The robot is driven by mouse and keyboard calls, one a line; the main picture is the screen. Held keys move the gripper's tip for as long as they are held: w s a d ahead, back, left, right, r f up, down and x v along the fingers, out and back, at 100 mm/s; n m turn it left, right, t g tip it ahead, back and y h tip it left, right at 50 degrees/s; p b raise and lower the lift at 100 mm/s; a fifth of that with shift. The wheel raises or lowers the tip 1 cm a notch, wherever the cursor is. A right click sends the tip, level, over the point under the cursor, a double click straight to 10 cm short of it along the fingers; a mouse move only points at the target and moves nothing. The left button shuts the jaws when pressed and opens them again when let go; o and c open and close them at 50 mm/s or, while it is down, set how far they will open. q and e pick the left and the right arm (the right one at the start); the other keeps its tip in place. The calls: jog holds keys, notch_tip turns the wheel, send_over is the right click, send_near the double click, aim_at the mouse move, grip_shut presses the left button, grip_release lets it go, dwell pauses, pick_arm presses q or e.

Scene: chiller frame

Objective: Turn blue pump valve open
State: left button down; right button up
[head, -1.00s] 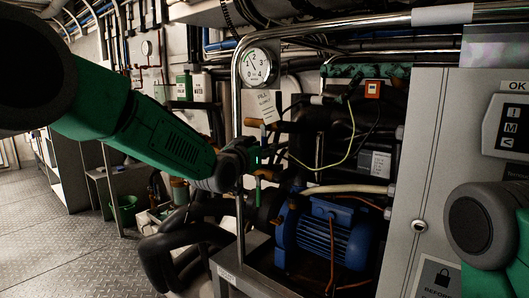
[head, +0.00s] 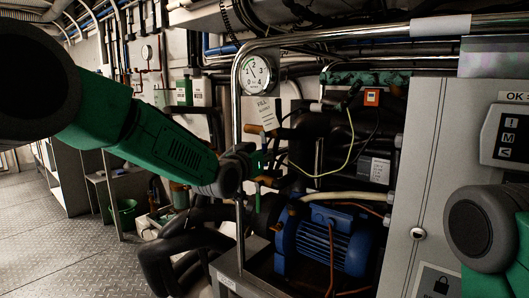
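The blue pump (head: 322,243) with a ribbed motor body sits low in the metal frame, right of centre. My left arm reaches in from the left, and its gripper (head: 262,168) is at the piping above and left of the pump. Small orange-brown handles show around it, one above (head: 254,129) and one just below the fingers (head: 270,182). I cannot tell which belongs to the pump valve, or whether the fingers touch one. The fingers are small and dark against the pipes, so their opening is unclear. My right arm shows at the right edge; its gripper is out of view.
A round pressure gauge (head: 257,75) and a hanging paper tag (head: 265,112) are above the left gripper. A chrome rail (head: 237,120) stands close beside it. A grey cabinet (head: 440,180) fills the right. Open patterned floor (head: 70,245) lies at left.

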pick_arm(q)
jog(key=shift+s+d+r+n+g+p, duration=0.15)
jog(key=shift+s+d+n+g+p, duration=0.15)
jog(key=shift+n+p, duration=0.75)
jog(key=shift+s+d+r+n+g+p, duration=0.2)
jog(key=shift+d+n+p, duration=0.2)
jog(key=shift+n+p, duration=0.65)
jog(key=shift+s+d+r+n+g+p, duration=0.1)
jog(key=shift+s+d+n+g+p, duration=0.2)
jog(key=shift+n+p, duration=0.75)
jog(key=shift+d+m+p, duration=0.1)
jog(key=shift+m+p, duration=0.15)
jog(key=shift+p, duration=0.15)
jog(key=c, duration=1.6)
grip_release()
jog(key=shift+o, duration=0.2)
jog(key=v, duration=1.2)
jog(key=shift+f, duration=0.2)
